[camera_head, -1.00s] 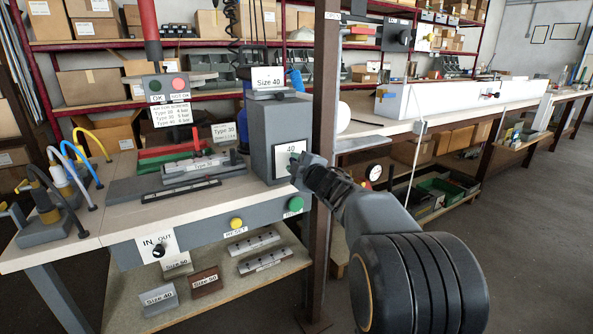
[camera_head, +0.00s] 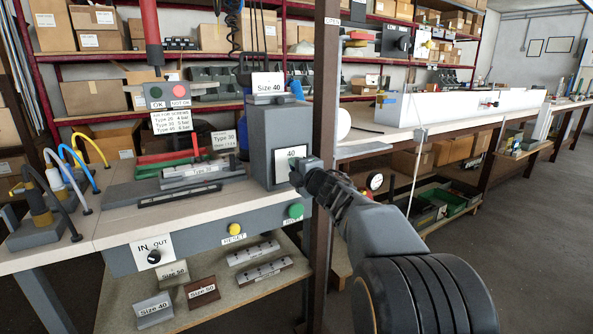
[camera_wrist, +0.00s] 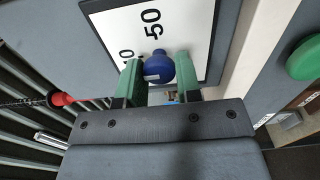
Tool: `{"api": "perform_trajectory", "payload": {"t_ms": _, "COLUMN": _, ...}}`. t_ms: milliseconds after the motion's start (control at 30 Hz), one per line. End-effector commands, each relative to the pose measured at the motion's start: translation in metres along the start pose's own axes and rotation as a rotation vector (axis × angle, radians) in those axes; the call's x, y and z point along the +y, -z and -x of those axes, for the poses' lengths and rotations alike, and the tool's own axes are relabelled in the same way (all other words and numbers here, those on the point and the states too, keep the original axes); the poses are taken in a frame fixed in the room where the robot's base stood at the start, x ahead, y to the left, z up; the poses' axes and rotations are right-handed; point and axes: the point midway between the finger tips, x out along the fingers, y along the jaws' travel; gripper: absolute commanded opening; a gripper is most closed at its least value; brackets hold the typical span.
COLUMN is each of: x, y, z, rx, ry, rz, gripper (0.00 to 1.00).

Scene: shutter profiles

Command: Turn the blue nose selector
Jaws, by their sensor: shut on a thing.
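The blue nose selector (camera_wrist: 158,66) is a round blue knob with a white mark. In the wrist view it sits on a white dial plate (camera_wrist: 120,22) printed with 50 and another, partly cut-off number. My gripper (camera_wrist: 159,72) has its two green fingers on either side of the knob, closed on it. In the head view my gripper (camera_head: 296,174) is at the white plate (camera_head: 290,154) marked 40, on the front of the grey box (camera_head: 268,122). There the knob is hidden behind my gripper.
A brown post (camera_head: 323,130) stands just right of the box, close to my arm. Below are a green button (camera_head: 295,211), a yellow reset button (camera_head: 235,229) and an IN/OUT switch (camera_head: 154,257). A red-tipped part (camera_wrist: 62,99) shows left in the wrist view.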

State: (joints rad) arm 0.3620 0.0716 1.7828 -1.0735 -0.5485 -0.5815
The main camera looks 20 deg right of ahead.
Motion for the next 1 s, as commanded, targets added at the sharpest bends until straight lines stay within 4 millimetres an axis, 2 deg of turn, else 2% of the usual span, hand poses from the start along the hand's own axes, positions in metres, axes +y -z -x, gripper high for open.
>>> {"api": "perform_trajectory", "payload": {"t_ms": 267, "x": -0.001, "y": 0.0, "z": 0.0, "rx": 0.0, "ry": 0.001, "rz": 0.002, "gripper": 0.08}}
{"api": "perform_trajectory", "payload": {"t_ms": 300, "x": -0.001, "y": 0.0, "z": 0.0, "rx": 0.0, "ry": 0.001, "rz": 0.002, "gripper": 0.33}}
{"api": "perform_trajectory", "payload": {"t_ms": 533, "x": 0.0, "y": 0.0, "z": 0.0, "rx": 0.0, "ry": 0.001, "rz": 0.001, "gripper": 0.55}}
{"api": "perform_trajectory", "payload": {"t_ms": 833, "x": 0.001, "y": 0.0, "z": 0.003, "rx": 0.0, "ry": 0.0, "rz": 0.0, "gripper": 0.56}}
{"api": "perform_trajectory", "payload": {"t_ms": 1000, "x": 0.003, "y": -0.001, "z": 0.023, "rx": -0.002, "ry": -0.001, "rz": 0.0, "gripper": 0.56}}
